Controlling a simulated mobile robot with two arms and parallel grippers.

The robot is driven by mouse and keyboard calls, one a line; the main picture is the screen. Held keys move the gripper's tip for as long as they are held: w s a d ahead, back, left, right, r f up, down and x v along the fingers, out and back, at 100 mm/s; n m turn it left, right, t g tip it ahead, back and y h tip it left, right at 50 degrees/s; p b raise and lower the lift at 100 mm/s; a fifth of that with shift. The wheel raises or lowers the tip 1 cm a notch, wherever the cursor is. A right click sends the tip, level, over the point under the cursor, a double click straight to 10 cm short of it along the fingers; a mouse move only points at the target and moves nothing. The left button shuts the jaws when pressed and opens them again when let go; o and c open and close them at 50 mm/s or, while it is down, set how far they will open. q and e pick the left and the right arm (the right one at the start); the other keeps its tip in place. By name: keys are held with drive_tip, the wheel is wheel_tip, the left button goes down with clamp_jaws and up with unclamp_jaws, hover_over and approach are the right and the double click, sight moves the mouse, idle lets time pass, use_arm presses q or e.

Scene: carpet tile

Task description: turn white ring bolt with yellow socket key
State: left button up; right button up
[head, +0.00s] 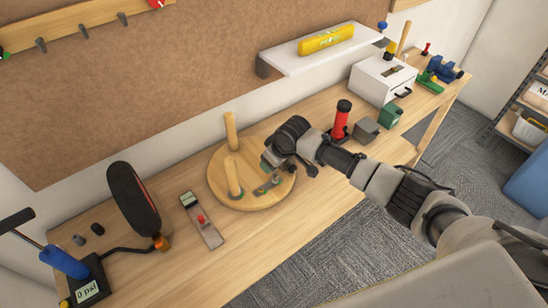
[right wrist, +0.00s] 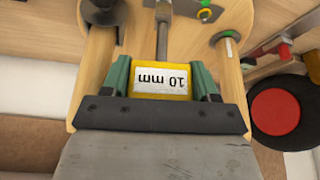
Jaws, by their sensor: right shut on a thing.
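My right gripper (head: 265,168) is over the near right part of a round wooden board (head: 222,188). In the right wrist view, my right gripper (right wrist: 162,82) has its green fingers shut on the yellow socket key (right wrist: 185,62), marked "10 mm". A small bolt with a pale ring (right wrist: 225,38) stands on the board beside the key. Small metal fittings (head: 262,189) show below the gripper; I cannot tell their ring colours. My left gripper is not in view.
Wooden posts (head: 230,130) rise from the board. A red cylinder with a black top (head: 341,120) and grey and green blocks (head: 366,130) stand right of my gripper. A small panel (head: 202,222) lies left of the board. The bench front (head: 262,235) is clear.

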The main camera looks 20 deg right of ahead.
drive_tip(key=shift+f, duration=0.4)
drive_tip(key=shift+m+h+p, duration=0.3)
drive_tip(key=shift+m+p, duration=0.6)
drive_tip(key=shift+p, duration=0.25)
drive_tip(key=shift+m+t+h+p, duration=0.3)
drive_tip(key=shift+m+h+p, duration=0.5)
drive_tip(key=shift+m+p, duration=1.1)
drive_tip(key=shift+m, duration=0.8)
drive_tip(key=shift+f+m+h, duration=0.1)
drive_tip(key=shift+m+h, duration=0.4)
drive_tip(key=shift+m, duration=0.2)
drive_tip(key=m, duration=0.2)
drive_tip(key=m+h, duration=0.1)
drive_tip(key=m, duration=0.1)
drive_tip(key=m+g+h, duration=0.1)
drive_tip(key=m, duration=0.1)
drive_tip(key=shift+d, duration=0.25)
